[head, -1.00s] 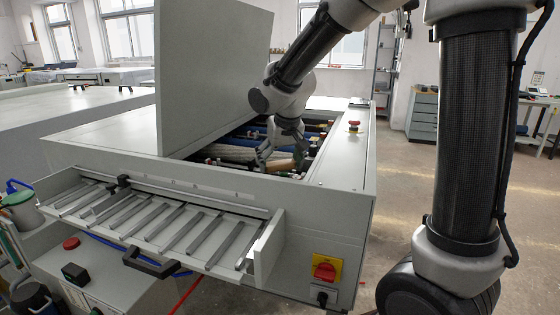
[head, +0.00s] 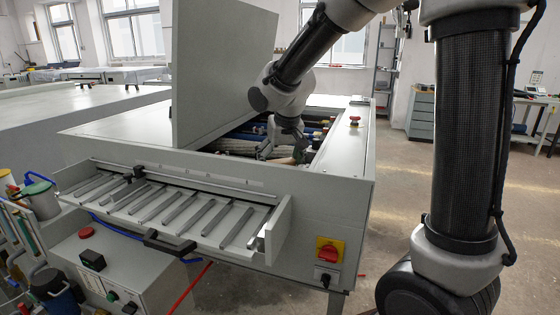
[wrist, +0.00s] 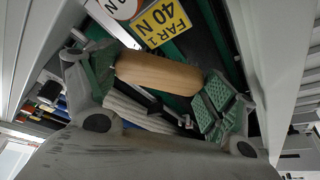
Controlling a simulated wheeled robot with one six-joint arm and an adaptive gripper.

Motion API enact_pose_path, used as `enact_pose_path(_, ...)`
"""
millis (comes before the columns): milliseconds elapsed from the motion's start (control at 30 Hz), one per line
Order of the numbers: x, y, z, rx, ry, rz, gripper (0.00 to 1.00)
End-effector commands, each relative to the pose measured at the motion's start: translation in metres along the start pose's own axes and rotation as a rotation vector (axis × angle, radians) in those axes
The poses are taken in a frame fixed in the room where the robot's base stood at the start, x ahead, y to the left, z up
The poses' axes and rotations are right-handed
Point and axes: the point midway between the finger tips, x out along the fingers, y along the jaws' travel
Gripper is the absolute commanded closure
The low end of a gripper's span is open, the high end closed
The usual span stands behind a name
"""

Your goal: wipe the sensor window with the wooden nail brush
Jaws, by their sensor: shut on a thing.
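My gripper (wrist: 155,80) is shut on the wooden nail brush (wrist: 157,73), a tan, rounded wooden block held crosswise between the green finger pads. Its bristles are not visible in the wrist view. In the head view my gripper (head: 285,150) reaches down into the open bay of the grey plate processor (head: 345,160), near the front edge of the opening. Only a small tan part of the brush shows there. I cannot pick out the sensor window in either view.
The raised grey lid (head: 222,70) stands left of my arm. A yellow "FAR 40 N" label (wrist: 163,27) lies close beyond the brush. Rollers and hoses (head: 240,146) fill the bay. A slotted tray (head: 180,215) juts from the front. A red emergency button (head: 354,119) sits on the right rim.

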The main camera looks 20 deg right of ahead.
Motion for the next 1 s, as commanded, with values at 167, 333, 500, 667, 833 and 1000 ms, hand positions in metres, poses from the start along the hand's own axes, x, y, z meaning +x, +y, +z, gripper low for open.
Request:
enact_pose_path(167, -0.020, 0.000, -0.011, 0.002, 0.006, -0.002, 0.38)
enact_pose_path(333, -0.031, 0.000, -0.016, 0.004, 0.002, 0.000, 0.38)
enact_pose_path(500, -0.045, 0.001, -0.023, 0.005, 0.002, 0.000, 0.38)
enact_pose_path(667, -0.058, 0.002, -0.029, 0.008, 0.001, 0.001, 0.38)
enact_pose_path(833, -0.070, 0.004, -0.033, 0.008, 0.001, 0.002, 0.38)
enact_pose_path(1000, -0.073, 0.004, -0.035, 0.008, 0.000, 0.002, 0.38)
